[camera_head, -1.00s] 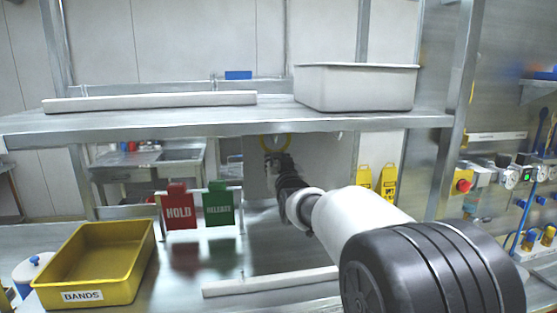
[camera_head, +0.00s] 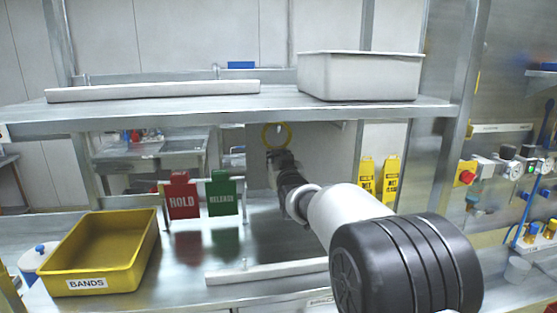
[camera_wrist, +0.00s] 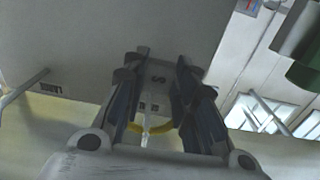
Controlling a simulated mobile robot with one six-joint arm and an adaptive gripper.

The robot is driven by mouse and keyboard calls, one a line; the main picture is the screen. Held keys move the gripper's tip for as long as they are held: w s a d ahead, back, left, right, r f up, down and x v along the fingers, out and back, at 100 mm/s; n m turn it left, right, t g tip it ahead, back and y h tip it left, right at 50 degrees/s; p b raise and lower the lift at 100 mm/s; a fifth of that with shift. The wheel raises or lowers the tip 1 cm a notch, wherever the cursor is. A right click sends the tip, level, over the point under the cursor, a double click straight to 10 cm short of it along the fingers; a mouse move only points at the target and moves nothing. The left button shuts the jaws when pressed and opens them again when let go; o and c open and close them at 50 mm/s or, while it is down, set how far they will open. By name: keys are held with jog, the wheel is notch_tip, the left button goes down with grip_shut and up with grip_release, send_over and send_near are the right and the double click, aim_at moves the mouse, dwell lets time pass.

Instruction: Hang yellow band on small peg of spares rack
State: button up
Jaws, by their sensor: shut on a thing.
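The yellow band (camera_head: 288,136) is a thin ring held upright at the tip of my gripper (camera_head: 277,154), just below the upper shelf. In the wrist view, my gripper (camera_wrist: 158,100) has its fingers closed in on the band (camera_wrist: 136,132), which shows partly between and beyond them. The spares rack is a grey panel (camera_head: 325,160) behind the band; it fills much of the wrist view (camera_wrist: 65,35). A pale peg (camera_wrist: 146,123), near a plate marked S, shows between the fingers. I cannot tell whether the band is around it. Another peg (camera_wrist: 25,86) sticks out at left.
A yellow BANDS bin (camera_head: 86,284) stands at left. A red HOLD sign (camera_head: 182,203) and green RELEASE sign (camera_head: 222,200) stand left of my arm. The upper shelf (camera_head: 230,122) is close above the gripper and carries a grey tub (camera_head: 360,80).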

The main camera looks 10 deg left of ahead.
jog(key=o, duration=1.1)
jog(key=o, duration=0.6)
jog(key=shift+s, duration=0.15)
jog(key=b+v, duration=0.2)
jog(key=shift+s+f+b, duration=0.1)
jog(key=shift+s+b, duration=0.05)
jog(key=shift+b, duration=0.15)
jog(key=b+v, duration=0.5)
jog(key=v, duration=0.2)
jog(key=shift+s+d+b, duration=0.15)
jog(key=shift+s+b, duration=0.05)
jog(key=shift+b, duration=0.1)
